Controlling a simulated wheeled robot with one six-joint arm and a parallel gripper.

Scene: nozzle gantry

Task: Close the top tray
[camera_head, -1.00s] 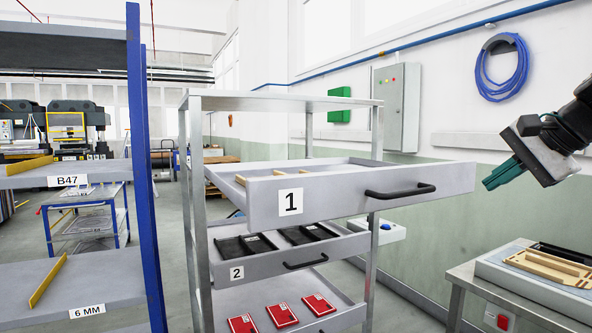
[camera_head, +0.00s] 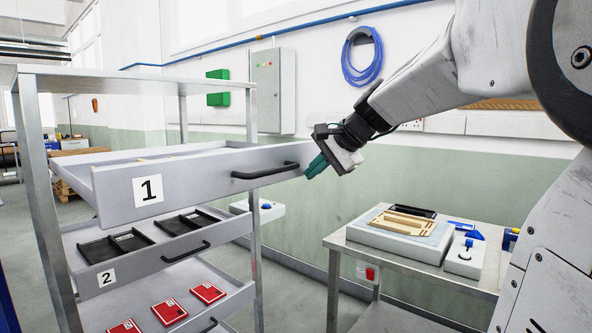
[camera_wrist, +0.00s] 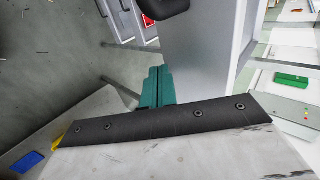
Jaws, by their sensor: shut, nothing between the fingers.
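The top tray (camera_head: 215,180), grey and labelled 1, sticks out of the front of the metal rack (camera_head: 130,80). Its black bar handle (camera_head: 265,171) is on the front panel. My gripper (camera_head: 314,167), with teal fingers, is shut and empty at the right end of that panel, just right of the handle. In the wrist view the shut fingers (camera_wrist: 157,86) appear beside the tray's front panel (camera_wrist: 200,50), with part of the handle (camera_wrist: 166,7) at the top edge. I cannot tell whether the fingertips touch the panel.
Below, tray 2 (camera_head: 105,275) holds black items, and a lower tray (camera_head: 237,301) holds red ones. A metal side table (camera_head: 342,242) stands at the right with a wooden frame (camera_head: 403,222) and blue parts. A grey cabinet (camera_head: 273,90) hangs on the wall behind.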

